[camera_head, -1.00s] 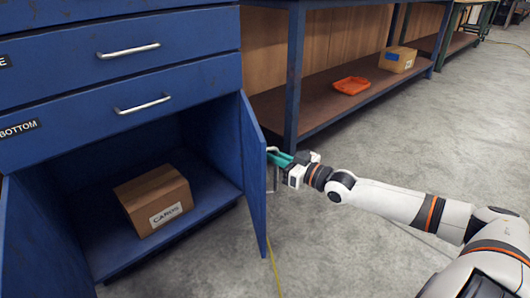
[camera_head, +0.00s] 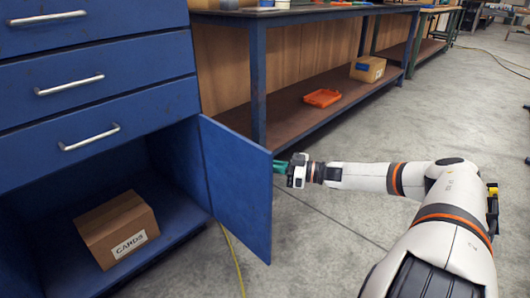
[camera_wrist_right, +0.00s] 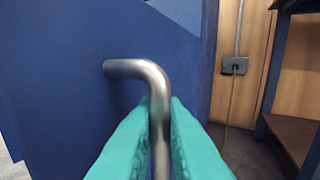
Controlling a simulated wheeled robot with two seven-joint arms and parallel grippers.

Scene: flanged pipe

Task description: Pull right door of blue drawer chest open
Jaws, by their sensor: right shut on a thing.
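The blue drawer chest (camera_head: 97,95) stands at the left of the head view. Its right door (camera_head: 237,190) is swung open, with its inner face towards the head camera. My right gripper (camera_head: 281,167) is at the door's far side, partly hidden by the door's free edge. In the right wrist view, its teal fingers (camera_wrist_right: 160,135) are shut around the upright part of the metal door handle (camera_wrist_right: 158,90). The blue door face (camera_wrist_right: 60,80) fills the left of that view. My left gripper is not in view.
A cardboard box (camera_head: 118,229) labelled CARDS sits inside the open cupboard. A blue-legged workbench (camera_head: 258,85) stands behind the door, with an orange tray (camera_head: 322,97) and a box (camera_head: 367,69) on its lower shelf. A yellow cable (camera_head: 234,258) lies on the floor. Open concrete floor is at the right.

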